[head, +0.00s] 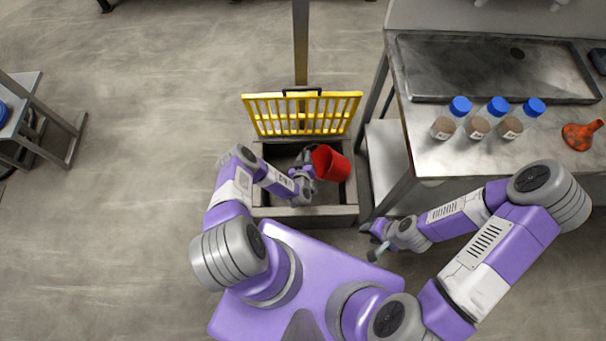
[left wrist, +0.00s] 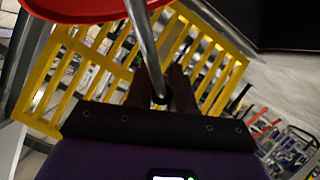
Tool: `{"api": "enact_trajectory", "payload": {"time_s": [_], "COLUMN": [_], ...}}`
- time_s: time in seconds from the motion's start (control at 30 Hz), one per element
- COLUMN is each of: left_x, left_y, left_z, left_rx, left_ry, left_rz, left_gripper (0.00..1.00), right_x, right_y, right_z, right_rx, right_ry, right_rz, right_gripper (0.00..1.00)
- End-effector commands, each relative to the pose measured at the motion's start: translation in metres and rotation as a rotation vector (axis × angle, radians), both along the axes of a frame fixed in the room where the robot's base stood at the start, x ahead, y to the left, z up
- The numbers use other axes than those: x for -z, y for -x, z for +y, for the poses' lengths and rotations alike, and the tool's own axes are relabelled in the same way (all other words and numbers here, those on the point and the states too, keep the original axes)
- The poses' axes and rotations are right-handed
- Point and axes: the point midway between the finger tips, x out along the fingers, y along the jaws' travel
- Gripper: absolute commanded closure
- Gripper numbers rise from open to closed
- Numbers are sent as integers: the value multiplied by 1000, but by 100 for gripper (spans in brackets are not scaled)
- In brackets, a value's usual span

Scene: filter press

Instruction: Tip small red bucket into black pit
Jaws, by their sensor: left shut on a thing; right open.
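The small red bucket (head: 331,163) hangs tilted over the black pit (head: 286,158) in the head view. The pit is a dark opening with a grey rim. My left gripper (head: 306,163) is shut on the bucket's metal handle, which also shows between the fingers in the left wrist view (left wrist: 160,97). The red rim of the bucket (left wrist: 85,8) fills the top left of that view. What is inside the bucket cannot be seen. My right gripper (head: 372,243) is open, low beside the bench, to the right of the pit.
A yellow grate (head: 302,114) stands raised at the pit's back edge, before a post. At the right, a steel bench (head: 440,160) bears several bottles with blue caps (head: 497,105) and an orange speckled object (head: 581,134). The floor left of the pit is clear.

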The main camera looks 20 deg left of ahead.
Motion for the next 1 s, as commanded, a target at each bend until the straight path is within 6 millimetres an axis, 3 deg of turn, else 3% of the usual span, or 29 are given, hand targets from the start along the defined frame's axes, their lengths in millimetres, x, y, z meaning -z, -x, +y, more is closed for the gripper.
{"api": "enact_trajectory", "payload": {"time_s": [0.2, 0.3, 0.7, 1.0], "left_x": [35, 42, 37, 36], "left_y": [5, 6, 2, 2], "left_z": [12, 14, 6, 2], "left_rx": [-2, 5, 13, 29], "left_ry": [197, 283, 503, 514], "left_rz": [-91, -132, -258, -302], "left_gripper": [100, 100, 100, 100], "right_x": [40, 49, 47, 49], "right_y": [0, 0, 0, 0], "right_z": [0, 0, 0, 0], "right_rx": [0, 0, 0, 0], "right_ry": [0, 0, 0, 0], "right_rz": [0, 1, 0, 0], "right_gripper": [58, 58, 58, 58]}}
